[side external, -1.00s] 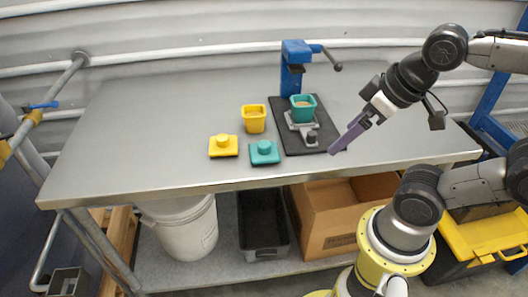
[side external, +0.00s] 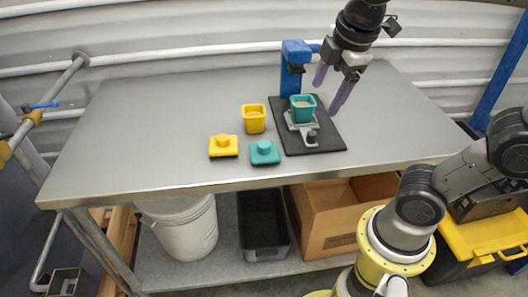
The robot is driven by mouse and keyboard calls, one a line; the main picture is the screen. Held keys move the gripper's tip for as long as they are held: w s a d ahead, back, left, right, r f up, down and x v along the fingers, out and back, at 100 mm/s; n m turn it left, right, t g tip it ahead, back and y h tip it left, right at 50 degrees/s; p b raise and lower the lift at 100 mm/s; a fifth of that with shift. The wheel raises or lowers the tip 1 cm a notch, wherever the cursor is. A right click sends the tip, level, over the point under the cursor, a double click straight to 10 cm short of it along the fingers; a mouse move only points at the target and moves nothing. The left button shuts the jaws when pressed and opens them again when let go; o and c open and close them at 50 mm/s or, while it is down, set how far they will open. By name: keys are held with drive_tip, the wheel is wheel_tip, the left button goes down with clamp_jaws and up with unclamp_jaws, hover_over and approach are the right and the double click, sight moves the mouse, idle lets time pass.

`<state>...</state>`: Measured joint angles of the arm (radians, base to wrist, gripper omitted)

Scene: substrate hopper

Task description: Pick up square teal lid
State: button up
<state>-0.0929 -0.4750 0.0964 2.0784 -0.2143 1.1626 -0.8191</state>
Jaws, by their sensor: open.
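The square teal lid (side external: 264,153) with a round knob lies flat on the metal table, near its front edge. The teal pot (side external: 302,108) stands in a grey holder on the black mat, with light brown material inside. My gripper (side external: 326,97) is open and empty, with its two purple fingers pointing down. It is above the mat, to the right of and beyond the teal lid, well apart from it.
A square yellow lid (side external: 223,146) lies left of the teal lid, close by. A yellow pot (side external: 254,118) stands behind the lids. A blue post (side external: 292,66) with a lever rises at the mat's back. The table's left half (side external: 140,130) is clear.

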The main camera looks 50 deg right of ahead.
drive_tip(key=w+a+f+n+g+h, duration=0.1)
drive_tip(key=w+a+n+g+h, duration=0.15)
drive_tip(key=w+n, duration=0.55)
approach(264, 144)
drive_tip(key=x, duration=0.3)
drive_tip(key=shift+w+a+f+g, duration=0.2)
drive_tip(key=shift+a+f+g, duration=0.05)
drive_tip(key=shift+f, duration=0.05)
drive_tip(key=shift+d+x, duration=0.2)
drive_tip(key=shift+x, duration=1.1)
drive_tip(key=shift+d+x, duration=0.2)
drive_tip(key=shift+x, duration=1.15)
drive_tip(key=shift+r, duration=0.15)
drive_tip(key=shift+c, duration=0.3)
clamp_jaws()
